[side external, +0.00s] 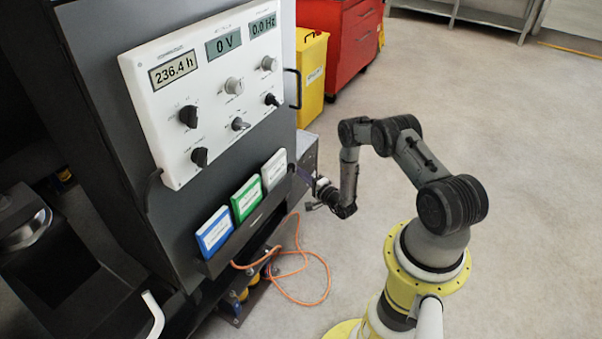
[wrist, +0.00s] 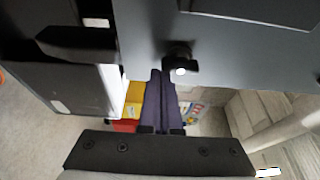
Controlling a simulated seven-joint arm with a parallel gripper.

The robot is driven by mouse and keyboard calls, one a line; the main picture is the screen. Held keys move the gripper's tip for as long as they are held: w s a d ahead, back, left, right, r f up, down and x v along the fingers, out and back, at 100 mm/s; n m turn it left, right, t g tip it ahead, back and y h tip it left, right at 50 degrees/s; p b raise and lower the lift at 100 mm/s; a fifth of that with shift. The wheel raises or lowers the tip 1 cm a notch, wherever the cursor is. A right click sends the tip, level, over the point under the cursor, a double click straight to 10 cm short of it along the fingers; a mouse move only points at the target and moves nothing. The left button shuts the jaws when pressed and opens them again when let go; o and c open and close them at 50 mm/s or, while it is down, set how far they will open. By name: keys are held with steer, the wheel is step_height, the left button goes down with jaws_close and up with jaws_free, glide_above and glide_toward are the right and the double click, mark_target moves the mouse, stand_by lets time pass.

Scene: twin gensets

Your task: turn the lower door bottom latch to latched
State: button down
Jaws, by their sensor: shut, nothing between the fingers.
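In the wrist view, a dark latch knob (wrist: 180,54) with a bright round end sits at the edge of a grey door panel (wrist: 245,60). My gripper (wrist: 161,73) has its two purple fingers side by side and shut, with nothing between them. The fingertips appear just beside and below the knob; I cannot tell whether they touch it. Which way the latch is turned is not clear. In the side external view my gripper (side external: 308,176) is low at the far right side of the genset cabinet (side external: 165,215), and the latch is hidden there.
The cabinet front carries a white control panel (side external: 205,90) and blue, green and white binders (side external: 245,199) in a rack. An orange cable (side external: 325,270) loops on the floor. A yellow bin (side external: 312,75) and red cabinet (side external: 350,40) stand behind. Floor to the right is open.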

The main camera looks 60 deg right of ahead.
steer(key=shift+m+g, duration=0.3)
steer(key=shift+m, duration=0.3)
steer(key=shift+a+m, duration=0.15)
steer(key=shift+m, duration=0.55)
steer(key=shift+a+f+m+g+y, duration=0.15)
steer(key=shift+m+g+y, duration=0.15)
steer(key=shift+m, duration=0.2)
steer(key=a+m+y, duration=0.1)
steer(key=m, duration=0.2)
steer(key=r+m+g+y, duration=0.1)
steer(key=m+y, duration=0.1)
steer(key=m, duration=0.2)
steer(key=a+m+y, duration=0.1)
steer(key=m+y, duration=0.1)
steer(key=m, duration=0.1)
steer(key=shift+a+r+m+g, duration=0.15)
steer(key=shift+a+m+g, duration=0.15)
steer(key=shift+a, duration=0.05)
stand_by(0.3)
